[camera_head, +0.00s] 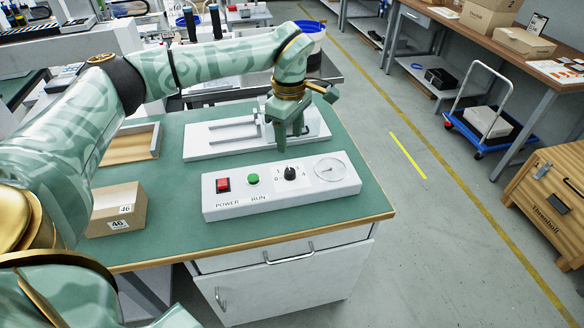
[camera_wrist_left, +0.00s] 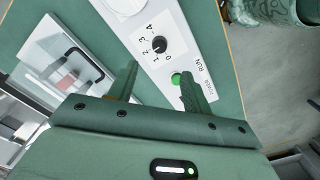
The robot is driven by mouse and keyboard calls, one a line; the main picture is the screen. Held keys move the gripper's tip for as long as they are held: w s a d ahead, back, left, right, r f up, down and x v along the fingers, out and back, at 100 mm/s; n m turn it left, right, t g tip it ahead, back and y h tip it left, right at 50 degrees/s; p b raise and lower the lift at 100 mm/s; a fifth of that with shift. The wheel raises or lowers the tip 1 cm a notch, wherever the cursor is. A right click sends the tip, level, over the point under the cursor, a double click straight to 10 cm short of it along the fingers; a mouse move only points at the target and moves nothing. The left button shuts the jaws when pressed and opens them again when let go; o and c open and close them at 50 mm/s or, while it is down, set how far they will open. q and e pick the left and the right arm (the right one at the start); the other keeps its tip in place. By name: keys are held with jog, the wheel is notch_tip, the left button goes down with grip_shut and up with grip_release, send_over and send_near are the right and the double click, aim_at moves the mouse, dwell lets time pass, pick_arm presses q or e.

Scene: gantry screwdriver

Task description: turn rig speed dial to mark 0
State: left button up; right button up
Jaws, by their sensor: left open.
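The speed dial (camera_head: 290,173) is a black round knob on the white rig control panel (camera_head: 232,208). In the left wrist view the dial (camera_wrist_left: 159,44) sits beside a printed scale from 0 to 4. A small pale mark shows on the knob, but I cannot tell surely which number it points at. My left gripper (camera_head: 288,138) is above and behind the dial, fingers pointing down, apart from the panel. In the left wrist view the gripper (camera_wrist_left: 158,70) is open and empty, with the dial beyond its fingertips. My right gripper is not in view.
The panel also carries a red power switch (camera_head: 223,185), a green run button (camera_head: 253,179) and a round gauge (camera_head: 329,169). Behind it stands a white fixture (camera_head: 203,148). A cardboard box (camera_head: 117,210) is at the left. The green bench top (camera_head: 180,240) is clear in front.

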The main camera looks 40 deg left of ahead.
aim_at(290, 171)
pick_arm(q)
notch_tip(290, 171, down, 11)
jog(key=b, duration=0.3)
jog(key=shift+r+b, duration=0.1)
jog(key=shift+b, duration=0.2)
jog(key=c, duration=1)
